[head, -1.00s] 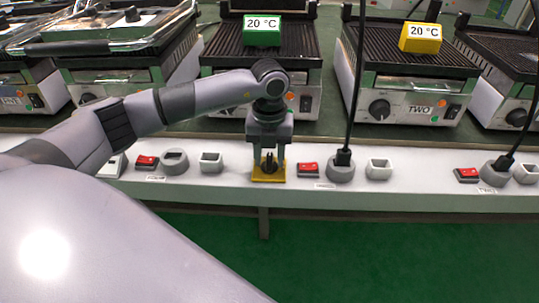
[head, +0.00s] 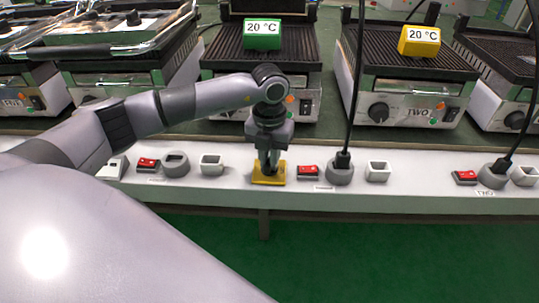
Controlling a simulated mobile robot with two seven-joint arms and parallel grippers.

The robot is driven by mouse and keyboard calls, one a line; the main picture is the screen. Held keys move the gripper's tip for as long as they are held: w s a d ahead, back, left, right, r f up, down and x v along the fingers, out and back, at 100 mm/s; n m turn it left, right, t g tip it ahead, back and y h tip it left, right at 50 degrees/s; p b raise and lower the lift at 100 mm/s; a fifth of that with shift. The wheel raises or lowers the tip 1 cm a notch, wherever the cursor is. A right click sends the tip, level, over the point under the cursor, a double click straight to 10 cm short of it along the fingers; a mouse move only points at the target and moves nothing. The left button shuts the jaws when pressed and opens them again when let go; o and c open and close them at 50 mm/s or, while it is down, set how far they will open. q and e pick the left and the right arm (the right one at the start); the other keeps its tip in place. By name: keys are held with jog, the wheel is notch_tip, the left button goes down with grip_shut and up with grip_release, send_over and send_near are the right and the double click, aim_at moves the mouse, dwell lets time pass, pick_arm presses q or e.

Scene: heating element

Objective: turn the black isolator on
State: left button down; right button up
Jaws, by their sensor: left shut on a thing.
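The black isolator (head: 268,176) sits on a yellow square plate (head: 257,178) on the white ledge, at the middle of the head view. My left gripper (head: 268,166) points straight down over it and is shut on its knob. The fingers show nearly edge-on, one almost behind the other, and they hide most of the knob. How far the knob is turned cannot be told. My right gripper is not in view.
A red switch (head: 308,171) and a grey socket with a black plug (head: 340,171) are to the right. A white socket (head: 211,164) is to the left. Grills stand behind, with a green 20 °C block (head: 262,39) and a yellow one (head: 420,46).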

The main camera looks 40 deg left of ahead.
pick_arm(q)
jog(key=m, duration=0.2)
jog(key=shift+r+m, duration=0.1)
jog(key=shift+m, duration=0.3)
jog(key=m+p, duration=0.1)
jog(key=m, duration=0.1)
jog(key=shift+m, duration=0.4)
jog(key=m, duration=0.3)
jog(key=shift+m, duration=0.3)
jog(key=m, duration=0.3)
jog(key=shift+m, duration=1)
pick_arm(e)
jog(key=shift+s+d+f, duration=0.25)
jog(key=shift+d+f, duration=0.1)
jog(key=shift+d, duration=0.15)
pick_arm(q)
jog(key=shift+m, duration=0.3)
jog(key=c, duration=1.1)
grip_release()
